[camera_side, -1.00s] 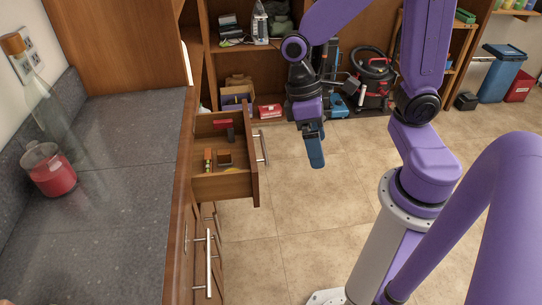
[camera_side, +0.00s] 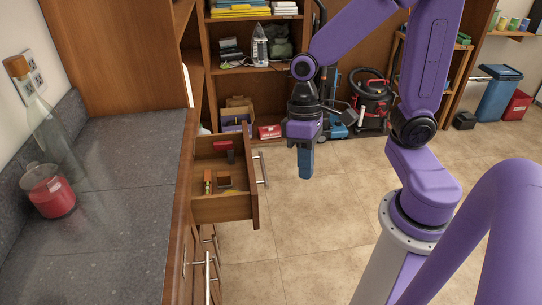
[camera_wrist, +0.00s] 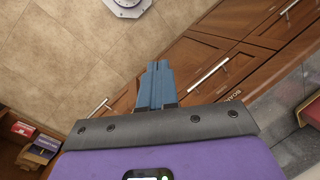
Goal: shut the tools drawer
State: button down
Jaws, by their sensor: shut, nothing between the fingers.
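An open wooden drawer (camera_side: 226,209) juts out from the cabinet under the counter in the side view. Small tools or parts lie inside it, including a red item (camera_side: 222,144) and an orange-brown block (camera_side: 224,178). A metal bar handle (camera_side: 262,169) is on its front. No label on it can be read there. My gripper (camera_side: 306,177) is shut and empty, pointing down in front of the drawer, to the right of the handle and apart from it. In the wrist view my blue fingers (camera_wrist: 157,70) are together, with wooden drawer fronts behind them.
Another drawer handle (camera_side: 208,277) shows below the open drawer. The grey counter (camera_side: 120,240) holds a red jar (camera_side: 50,192) and a glass bottle (camera_side: 48,130). Shelves and a vacuum cleaner (camera_side: 371,100) stand at the back.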

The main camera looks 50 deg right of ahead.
jog(key=w+d+f+m+t+y, duration=0.1)
jog(key=w+d+f+m+y, duration=0.1)
jog(key=w+d+f+m, duration=0.3)
jog(key=w+d+m+t+y, duration=0.1)
jog(key=w+d+m, duration=0.1)
jog(key=w+m, duration=0.4)
jog(key=w+d+f+m+y, duration=0.2)
jog(key=w+d+f+m, duration=0.15)
jog(key=w+m, duration=0.25)
jog(key=w+d+f+m+t, duration=0.1)
jog(key=d+f+m+t, duration=0.2)
jog(key=d, duration=0.4)
jog(key=w+d+f+m+t+h, duration=0.1)
jog(key=d+f+m, duration=0.2)
jog(key=d+m, duration=0.35)
jog(key=w+d+f+m+t, duration=0.1)
jog(key=d+f+m+t, duration=0.2)
jog(key=d, duration=0.4)
jog(key=w+a+f+g, duration=0.1)
jog(key=w+a+f, duration=0.5)
jog(key=a+f, duration=0.1)
jog(key=shift+w+f+m, duration=0.35)
jog(key=shift+w+f, duration=0.05)
jog(key=shift+f, duration=0.1)
jog(key=shift+a, duration=0.1)
jog(key=w+a, duration=1.4)
jog(key=shift+a, duration=0.1)
